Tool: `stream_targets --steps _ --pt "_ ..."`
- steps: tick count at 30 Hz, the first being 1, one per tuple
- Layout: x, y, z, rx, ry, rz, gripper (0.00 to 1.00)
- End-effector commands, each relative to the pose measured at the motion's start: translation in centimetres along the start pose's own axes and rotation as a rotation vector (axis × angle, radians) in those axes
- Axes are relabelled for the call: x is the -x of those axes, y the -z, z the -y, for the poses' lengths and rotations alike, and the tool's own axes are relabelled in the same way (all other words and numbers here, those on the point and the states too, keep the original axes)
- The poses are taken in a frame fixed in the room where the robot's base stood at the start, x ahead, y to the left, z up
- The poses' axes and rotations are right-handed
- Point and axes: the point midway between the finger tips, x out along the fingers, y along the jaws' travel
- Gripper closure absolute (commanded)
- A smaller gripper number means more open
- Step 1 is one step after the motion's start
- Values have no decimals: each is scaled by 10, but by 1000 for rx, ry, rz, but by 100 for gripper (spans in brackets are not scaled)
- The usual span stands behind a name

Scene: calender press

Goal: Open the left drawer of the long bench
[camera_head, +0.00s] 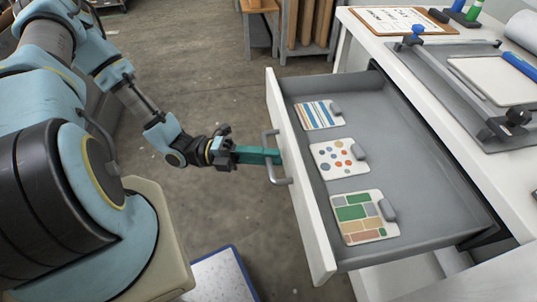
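The drawer (413,170) of the long bench (436,78) stands well pulled out from the bench's side. Its white front panel (297,182) faces my arm, with a grey bar handle (284,181) on it. My gripper (268,157) is at this handle, its teal fingers reaching to the bar. The fingers look close together at the handle, but I cannot see clearly whether they grip the bar. Inside the grey drawer lie three patterned cards with grey clips: a striped one (316,115), a dotted one (335,157) and a block-patterned one (355,218).
On the bench top are a clipboard (397,20), a grey press plate with a blue knob (418,30), and a blue roll (520,65). A blue-edged white mat (219,278) lies on the floor below. Shelving with brown rolls (308,24) stands behind. The concrete floor left of the drawer is open.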

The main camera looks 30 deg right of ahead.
Motion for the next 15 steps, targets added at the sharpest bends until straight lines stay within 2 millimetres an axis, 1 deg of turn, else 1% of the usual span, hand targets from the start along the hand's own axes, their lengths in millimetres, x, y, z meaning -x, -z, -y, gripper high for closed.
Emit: stream_targets --steps 1,5,6,12,15 --pt "0 0 0 0 0 0 69" --pt "0 0 0 0 1 0 54" --pt "0 0 0 0 1 0 53" --pt "0 0 0 0 1 0 53" --pt "4 0 -1 -1 0 0 53"
